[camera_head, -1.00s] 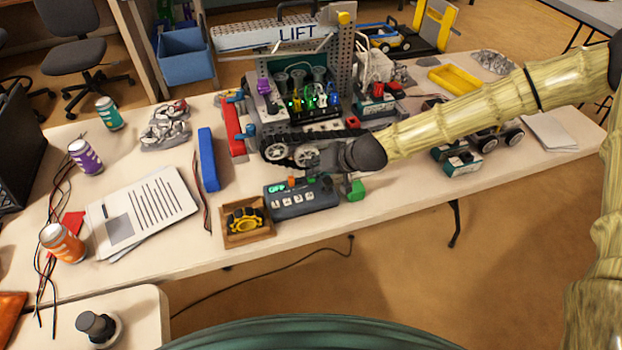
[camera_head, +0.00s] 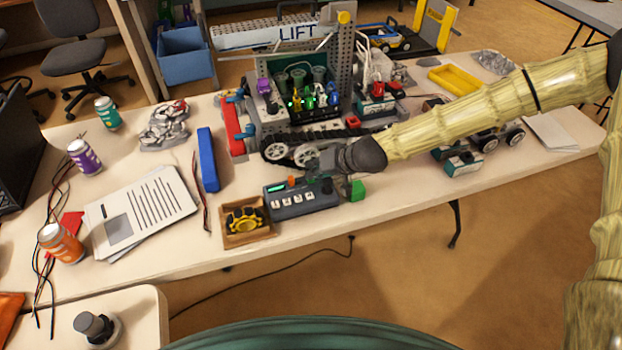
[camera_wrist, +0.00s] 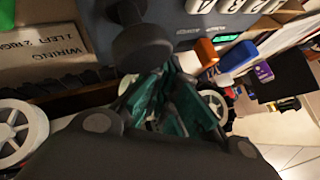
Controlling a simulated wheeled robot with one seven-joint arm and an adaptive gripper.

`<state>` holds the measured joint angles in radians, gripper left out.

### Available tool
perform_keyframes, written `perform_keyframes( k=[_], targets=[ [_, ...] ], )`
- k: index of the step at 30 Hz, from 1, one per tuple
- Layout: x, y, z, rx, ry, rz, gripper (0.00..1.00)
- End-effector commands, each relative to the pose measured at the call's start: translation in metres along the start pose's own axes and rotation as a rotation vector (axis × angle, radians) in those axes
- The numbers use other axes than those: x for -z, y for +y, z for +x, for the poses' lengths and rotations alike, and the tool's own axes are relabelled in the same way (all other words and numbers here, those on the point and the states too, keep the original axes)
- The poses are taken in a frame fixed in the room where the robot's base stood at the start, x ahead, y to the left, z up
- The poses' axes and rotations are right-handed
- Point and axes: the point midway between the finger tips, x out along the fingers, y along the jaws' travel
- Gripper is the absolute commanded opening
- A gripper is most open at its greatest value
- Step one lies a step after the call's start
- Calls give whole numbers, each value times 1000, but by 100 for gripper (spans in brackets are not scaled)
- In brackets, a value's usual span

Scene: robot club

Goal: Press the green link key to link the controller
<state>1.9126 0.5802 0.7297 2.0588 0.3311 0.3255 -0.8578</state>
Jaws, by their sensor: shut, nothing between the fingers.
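The grey controller (camera_head: 300,204) lies near the table's front edge, with a row of white keys, a small lit green display (camera_head: 276,188) and an orange key (camera_head: 291,180) at its back edge. It also shows upside down at the top of the wrist view (camera_wrist: 180,22). My gripper (camera_head: 320,181) is shut and empty, its fingertips low at the controller's back right; in the wrist view its dark teal fingers (camera_wrist: 178,103) are together. I cannot make out the green link key under the fingers, nor whether they touch it. A green block (camera_head: 357,190) sits at the controller's right end.
A wooden tray (camera_head: 262,236) with a yellow and black part stands left of the controller. The tracked LIFT machine (camera_head: 320,128) stands close behind my gripper. A blue bar (camera_head: 208,160) and papers (camera_head: 145,210) lie farther left.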

Motion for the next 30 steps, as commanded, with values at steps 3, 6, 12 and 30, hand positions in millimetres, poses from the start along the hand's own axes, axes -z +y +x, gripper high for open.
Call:
perform_keyframes(
  k=[3, 6, 12, 30],
  targets=[
    [-1, 0, 0, 0, -1, 0, 0],
    [-1, 0, 0, 0, -1, 0, 0],
    [0, -1, -1, 0, -1, 0, 0],
    [8, -8, -11, 0, -1, 0, 0]
  ],
)
